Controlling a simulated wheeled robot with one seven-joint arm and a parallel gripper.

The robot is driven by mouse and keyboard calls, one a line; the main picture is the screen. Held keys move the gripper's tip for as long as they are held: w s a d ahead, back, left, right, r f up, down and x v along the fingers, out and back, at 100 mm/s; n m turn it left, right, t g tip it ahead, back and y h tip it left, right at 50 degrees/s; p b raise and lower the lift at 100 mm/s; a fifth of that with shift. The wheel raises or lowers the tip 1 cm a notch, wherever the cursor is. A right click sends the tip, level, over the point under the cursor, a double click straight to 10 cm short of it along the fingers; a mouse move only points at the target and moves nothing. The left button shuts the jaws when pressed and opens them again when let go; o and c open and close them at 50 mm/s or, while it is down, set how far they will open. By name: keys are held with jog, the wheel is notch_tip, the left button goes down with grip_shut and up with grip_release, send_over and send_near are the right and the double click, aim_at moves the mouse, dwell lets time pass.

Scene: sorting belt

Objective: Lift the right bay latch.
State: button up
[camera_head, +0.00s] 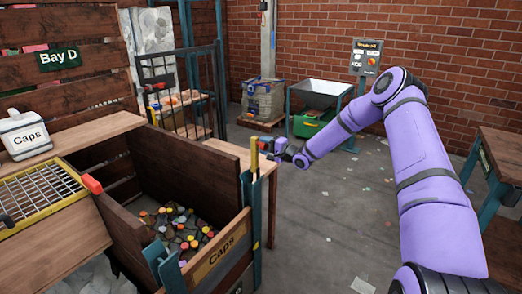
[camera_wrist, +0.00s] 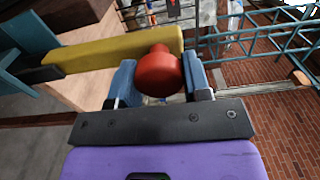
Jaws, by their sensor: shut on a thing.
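The right bay latch is a yellow bar (camera_head: 254,155) that stands upright at the right front corner post of the Caps bay (camera_head: 222,252). In the wrist view the yellow bar (camera_wrist: 105,54) runs from a blue-green bracket (camera_wrist: 30,52) to a round red knob (camera_wrist: 158,72). My gripper (camera_wrist: 160,80) has its blue fingers on both sides of the red knob and is shut on it. In the head view my gripper (camera_head: 271,155) is small, just right of the bar, and the knob is hard to make out there.
The wooden bay holds several coloured caps (camera_head: 178,230). A red-ended yellow wire rack (camera_head: 45,195) and a white Caps container (camera_head: 24,134) sit at left. A hopper (camera_head: 320,92) stands behind. A wooden table (camera_head: 502,155) is at right.

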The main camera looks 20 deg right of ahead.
jog(key=shift+w+d+f+m, duration=0.15)
jog(key=shift+w+d+m, duration=0.4)
jog(key=shift+d+m, duration=0.25)
jog(key=o, duration=1.2)
jog(key=shift+o, duration=0.2)
jog(key=v, duration=1)
jog(key=shift+s+d, duration=0.2)
jog(key=shift+s, duration=0.15)
